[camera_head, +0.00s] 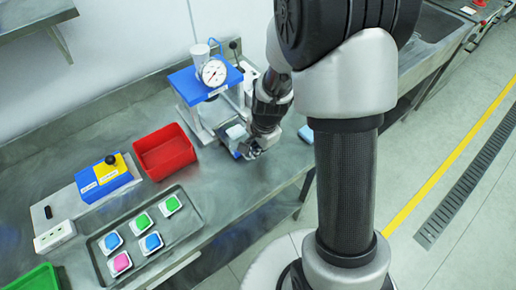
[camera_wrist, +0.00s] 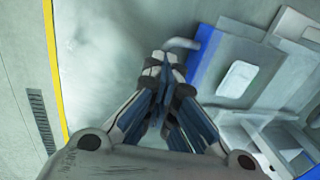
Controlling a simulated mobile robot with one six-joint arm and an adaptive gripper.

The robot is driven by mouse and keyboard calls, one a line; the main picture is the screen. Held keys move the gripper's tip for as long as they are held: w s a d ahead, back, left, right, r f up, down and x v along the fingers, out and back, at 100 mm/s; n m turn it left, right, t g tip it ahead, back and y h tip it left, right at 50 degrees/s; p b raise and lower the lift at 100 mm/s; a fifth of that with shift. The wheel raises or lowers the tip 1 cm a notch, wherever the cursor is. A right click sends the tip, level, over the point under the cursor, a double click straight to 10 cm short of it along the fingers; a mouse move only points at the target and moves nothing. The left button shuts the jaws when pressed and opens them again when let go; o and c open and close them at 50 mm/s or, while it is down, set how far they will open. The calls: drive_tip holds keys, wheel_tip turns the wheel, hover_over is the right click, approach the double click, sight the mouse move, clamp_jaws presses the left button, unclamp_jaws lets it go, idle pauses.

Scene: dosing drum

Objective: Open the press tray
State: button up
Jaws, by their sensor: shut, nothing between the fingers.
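The press (camera_head: 205,85) has a blue top, light columns and a round dial gauge, and stands at the back of the bench. Its tray (camera_head: 228,127) shows low at the press's front, partly hidden by my arm. In the wrist view the tray's front is a blue strip (camera_wrist: 207,58) with a grey handle (camera_wrist: 183,43), and a pale square piece (camera_wrist: 237,79) lies behind it. My gripper (camera_wrist: 166,66) is shut and empty, its fingertips close to the handle; I cannot tell whether they touch. In the head view my gripper (camera_head: 248,151) is low beside the tray front.
A red bin (camera_head: 165,151) stands left of the press. A dark tray (camera_head: 182,229) with several coloured pieces lies at the front left, near a blue and yellow device (camera_head: 105,178). A light blue object (camera_head: 306,134) lies right of my gripper. Bench surface is free in front of the red bin.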

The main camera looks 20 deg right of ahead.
drive_tip(key=o, duration=0.7)
drive_tip(key=shift+s+f, duration=0.25)
drive_tip(key=shift+f, duration=0.05)
drive_tip(key=shift+c, duration=0.2)
drive_tip(key=shift+w, duration=0.1)
drive_tip(key=shift+w+r, duration=0.1)
drive_tip(key=shift+r, duration=0.05)
wheel_tip(320, 180, up, 12)
drive_tip(key=s, duration=0.2)
drive_tip(key=shift+d, duration=0.3)
drive_tip(key=s+a+r+n+t, duration=0.1)
drive_tip(key=s+r+n, duration=0.5)
drive_tip(key=s, duration=0.3)
drive_tip(key=s+a+r+n+t, duration=0.1)
drive_tip(key=s+a+r+n, duration=0.1)
drive_tip(key=s+r+n, duration=0.4)
drive_tip(key=s+n, duration=0.2)
drive_tip(key=s, duration=0.1)
drive_tip(key=shift+r+t+h, duration=0.2)
drive_tip(key=shift+t+h, duration=0.1)
drive_tip(key=shift+t, duration=0.1)
